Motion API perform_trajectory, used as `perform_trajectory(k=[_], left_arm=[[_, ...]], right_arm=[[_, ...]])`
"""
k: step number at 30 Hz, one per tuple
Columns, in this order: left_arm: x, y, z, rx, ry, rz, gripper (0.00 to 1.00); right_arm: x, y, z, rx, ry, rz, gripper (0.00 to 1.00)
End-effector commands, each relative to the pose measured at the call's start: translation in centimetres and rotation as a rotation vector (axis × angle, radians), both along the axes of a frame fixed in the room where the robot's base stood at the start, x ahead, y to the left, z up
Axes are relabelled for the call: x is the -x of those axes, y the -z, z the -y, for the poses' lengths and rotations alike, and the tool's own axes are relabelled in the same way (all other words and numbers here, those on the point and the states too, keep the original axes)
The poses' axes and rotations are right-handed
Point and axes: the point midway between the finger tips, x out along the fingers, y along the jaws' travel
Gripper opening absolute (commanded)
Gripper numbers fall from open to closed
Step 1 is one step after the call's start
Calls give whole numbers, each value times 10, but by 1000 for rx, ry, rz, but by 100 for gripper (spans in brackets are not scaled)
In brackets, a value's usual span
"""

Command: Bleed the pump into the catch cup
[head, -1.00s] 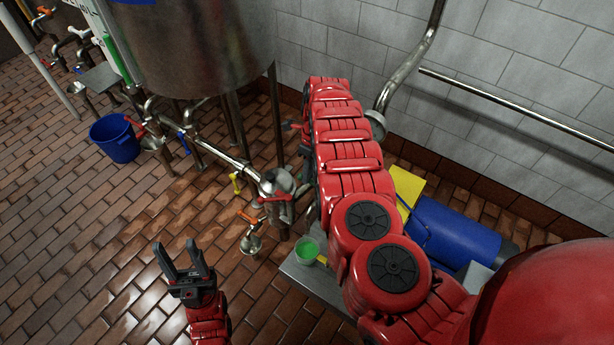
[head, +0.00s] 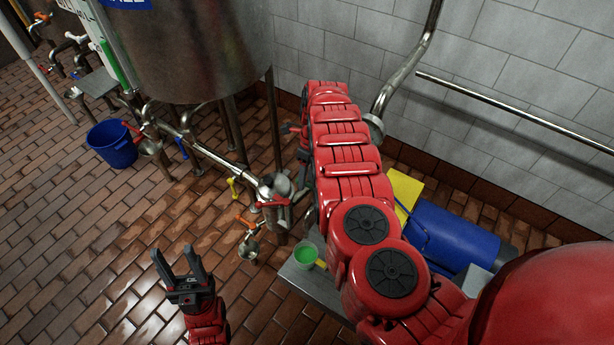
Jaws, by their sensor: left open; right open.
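A small green cup (head: 306,256), possibly the catch cup, stands on a grey plinth (head: 297,276) below my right arm. A blue cylinder (head: 460,238), apparently the pump's motor, lies behind that arm beside a yellow panel (head: 403,190). A steel fitting with a red lever (head: 272,204) sits at the end of the pipe, left of the arm. Below it are an orange-handled valve (head: 243,220) and a small steel funnel (head: 249,248). My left gripper (head: 180,262) is open and empty over the floor. My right gripper (head: 290,128) is mostly hidden by its own arm; dark tips show.
A large steel tank (head: 195,50) stands on legs at the back. A pipe with yellow (head: 233,187) and blue (head: 182,148) handles runs below it. A blue bucket (head: 112,145) stands at left. A wall pipe (head: 510,108) runs at right. The brick floor at lower left is clear.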

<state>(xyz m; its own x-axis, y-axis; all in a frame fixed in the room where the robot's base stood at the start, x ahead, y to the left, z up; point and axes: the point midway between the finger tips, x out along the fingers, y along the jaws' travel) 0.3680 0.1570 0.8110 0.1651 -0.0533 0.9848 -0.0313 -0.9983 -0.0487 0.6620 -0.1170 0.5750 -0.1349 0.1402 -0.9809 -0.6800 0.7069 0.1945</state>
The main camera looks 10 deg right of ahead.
Motion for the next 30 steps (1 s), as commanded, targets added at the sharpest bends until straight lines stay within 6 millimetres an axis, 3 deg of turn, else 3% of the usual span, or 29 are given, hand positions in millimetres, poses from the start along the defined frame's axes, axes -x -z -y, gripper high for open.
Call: perform_trajectory(k=[5, 21, 25, 30], left_arm=[[0, -2, 0, 0, 0, 0, 50], [0, -13, 0, 0, 0, 0, 50], [0, -14, 0, 0, 0, 0, 50], [0, -15, 0, 0, 0, 0, 50]], right_arm=[[-2, -10, 1, -1, -1, 2, 47], [-20, -135, 20, 1, 1, 3, 47], [-23, -157, 24, 0, 3, 5, 47], [-23, -169, 24, 0, 1, -2, 47]])
